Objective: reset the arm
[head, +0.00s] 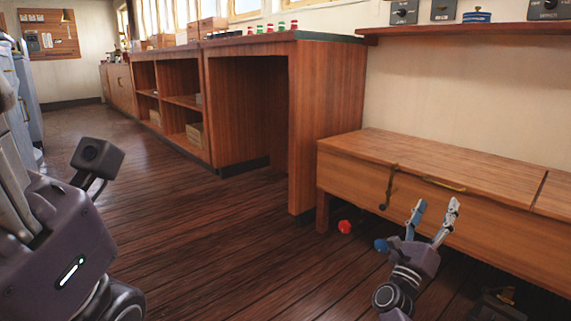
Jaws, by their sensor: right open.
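My right gripper (436,207) is in the lower right of the head view, in front of the wooden bench. Its two fingers point up and stand apart, with nothing between them. The bench front shows behind the fingers; I cannot tell whether they touch it. My left gripper does not show; only dark parts of my own body fill the left edge.
The wooden bench (440,160) has a latch (389,187) and a handle. A red object (345,227) and a blue object (381,245) lie on the floor. A long counter (330,110) runs along the back. The floor (220,240) in the middle is clear.

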